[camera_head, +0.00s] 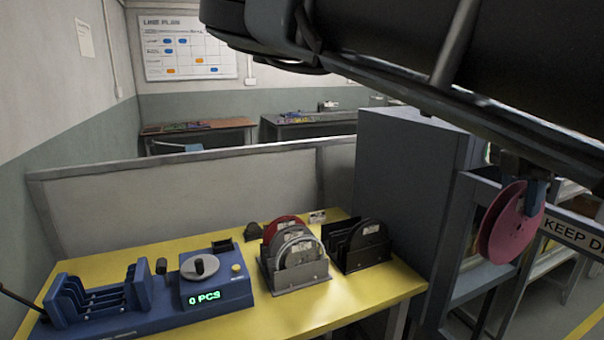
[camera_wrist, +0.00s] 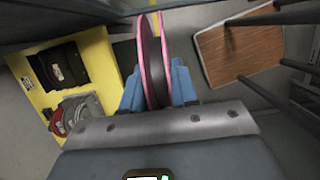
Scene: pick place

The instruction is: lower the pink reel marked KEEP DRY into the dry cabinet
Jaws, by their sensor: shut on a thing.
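My gripper (camera_head: 533,192) is shut on the pink reel (camera_head: 510,225). The reel hangs upright on edge below my arm. In the wrist view the blue fingertips of my gripper (camera_wrist: 155,82) clasp it from both sides, and the pink rims of the reel (camera_wrist: 142,65) stick out beyond them. The grey dry cabinet (camera_head: 402,175) stands right of the yellow bench. The reel hangs in front of this rail, apart from the bench. No marking on the reel is readable.
The yellow bench (camera_head: 232,318) holds a blue counting machine (camera_head: 215,285) reading 0 PCS and two dark racks of reels, one rack (camera_head: 300,275) with red and grey reels, the other (camera_head: 365,255) with black ones. A low partition (camera_head: 200,200) stands behind. A brown board (camera_wrist: 240,48) shows in the wrist view.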

